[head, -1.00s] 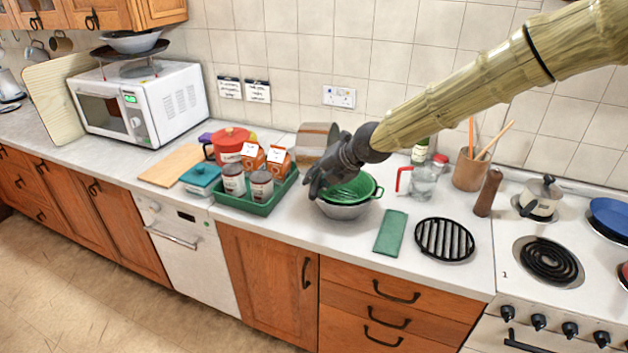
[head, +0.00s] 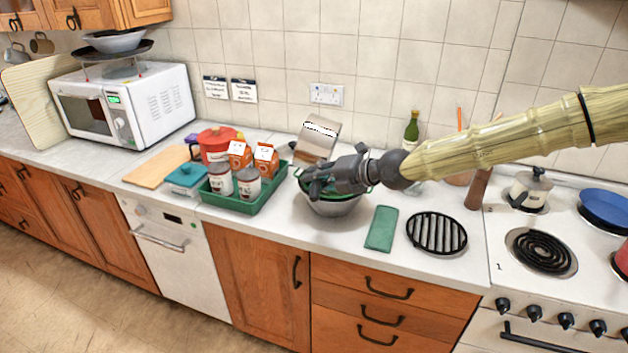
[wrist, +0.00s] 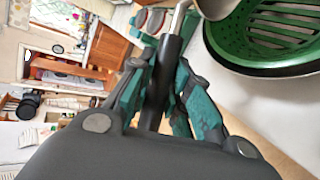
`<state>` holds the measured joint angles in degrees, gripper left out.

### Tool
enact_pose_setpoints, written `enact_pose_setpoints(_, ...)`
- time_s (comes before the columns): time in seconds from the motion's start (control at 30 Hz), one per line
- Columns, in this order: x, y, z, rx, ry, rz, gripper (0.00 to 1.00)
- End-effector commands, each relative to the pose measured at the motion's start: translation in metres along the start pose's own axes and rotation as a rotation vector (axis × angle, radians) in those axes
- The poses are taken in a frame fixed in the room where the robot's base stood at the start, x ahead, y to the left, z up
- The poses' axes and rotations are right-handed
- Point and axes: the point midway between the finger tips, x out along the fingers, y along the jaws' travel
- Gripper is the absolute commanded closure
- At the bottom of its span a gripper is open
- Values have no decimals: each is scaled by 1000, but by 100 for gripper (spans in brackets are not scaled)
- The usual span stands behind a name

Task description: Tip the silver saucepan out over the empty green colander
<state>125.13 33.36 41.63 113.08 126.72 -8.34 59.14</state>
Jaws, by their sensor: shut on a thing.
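My gripper (head: 322,182) is shut on the black handle of the silver saucepan (head: 318,140); the handle (wrist: 163,85) runs between the fingers in the wrist view. The pan is tilted, behind and above the gripper in the head view. Only a piece of the pan (wrist: 216,7) shows at the top of the wrist view, beside the colander rim. The green colander (wrist: 262,52) looks empty in its visible part, with slots in its base. In the head view it sits in a silver bowl (head: 333,208), mostly hidden by my gripper. I cannot see inside the pan.
A green tray (head: 238,204) with tins and cartons stands left of the bowl. A folded green cloth (head: 381,229) and a black trivet (head: 437,233) lie to the right. A glass jug is mostly hidden behind my arm. The hob (head: 541,251) is far right.

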Motion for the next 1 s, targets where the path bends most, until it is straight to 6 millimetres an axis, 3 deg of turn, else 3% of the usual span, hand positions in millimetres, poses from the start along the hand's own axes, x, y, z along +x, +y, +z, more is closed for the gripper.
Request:
enact_pose_setpoints(0.77, -15, -19, 3, 79, -38, 268, 100)
enact_pose_setpoints(1.0, -17, -15, 3, 78, -39, 280, 100)
